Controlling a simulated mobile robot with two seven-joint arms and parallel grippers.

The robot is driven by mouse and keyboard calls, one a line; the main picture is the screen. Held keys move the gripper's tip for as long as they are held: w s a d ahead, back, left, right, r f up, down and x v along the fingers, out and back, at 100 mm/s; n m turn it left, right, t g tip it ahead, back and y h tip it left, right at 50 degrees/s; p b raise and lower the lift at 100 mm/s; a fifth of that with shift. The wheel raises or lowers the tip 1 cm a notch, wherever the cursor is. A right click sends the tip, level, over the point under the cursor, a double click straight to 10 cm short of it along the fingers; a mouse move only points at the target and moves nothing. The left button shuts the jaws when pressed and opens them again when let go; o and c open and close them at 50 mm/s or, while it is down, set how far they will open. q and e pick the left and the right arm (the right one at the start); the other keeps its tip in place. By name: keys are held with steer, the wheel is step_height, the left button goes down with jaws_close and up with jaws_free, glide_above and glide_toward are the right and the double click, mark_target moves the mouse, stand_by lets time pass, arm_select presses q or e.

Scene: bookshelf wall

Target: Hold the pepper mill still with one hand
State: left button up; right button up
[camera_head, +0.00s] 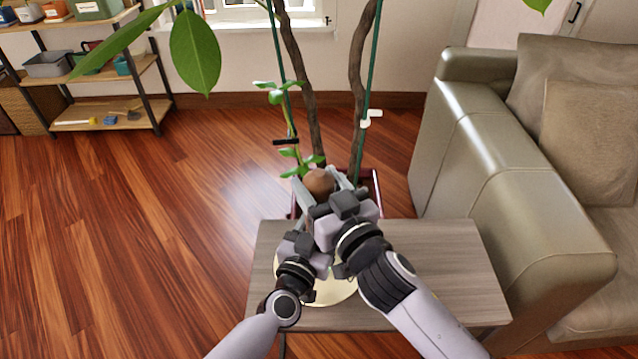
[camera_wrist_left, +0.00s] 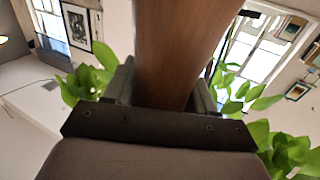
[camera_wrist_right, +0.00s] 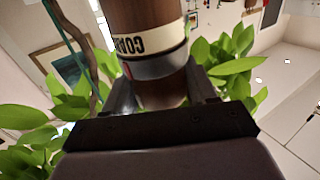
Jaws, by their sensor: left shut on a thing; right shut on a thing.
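The pepper mill (camera_head: 319,182) shows in the head view as a round brown top between my grippers, above the small table. The rest of it is hidden behind them. In the left wrist view its brown wooden body (camera_wrist_left: 178,50) stands between the fingers of my left gripper (camera_wrist_left: 165,95), which is shut on it. In the right wrist view the mill (camera_wrist_right: 145,20) has a cream band with dark letters and a grey ring. My right gripper (camera_wrist_right: 163,98) is shut on it near that ring. In the head view my right gripper (camera_head: 335,190) is higher than my left.
A grey wooden side table (camera_head: 440,265) bears a pale round plate (camera_head: 335,292) under my arms. A potted plant (camera_head: 375,190) with staked stems stands right behind it. A leather sofa (camera_head: 500,170) is close on the right. A shelf (camera_head: 110,112) stands far left; the floor between is clear.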

mark_target(319, 173)
steer(key=shift+r+m+t+h, duration=0.2)
steer(key=shift+m+t+h, duration=0.25)
steer(key=shift+h, duration=0.25)
steer(key=o, duration=1)
steer(key=shift+f, duration=0.1)
step_height(319, 173, up, 10)
steer(key=shift+r, duration=0.1)
steer(key=shift+o, duration=0.2)
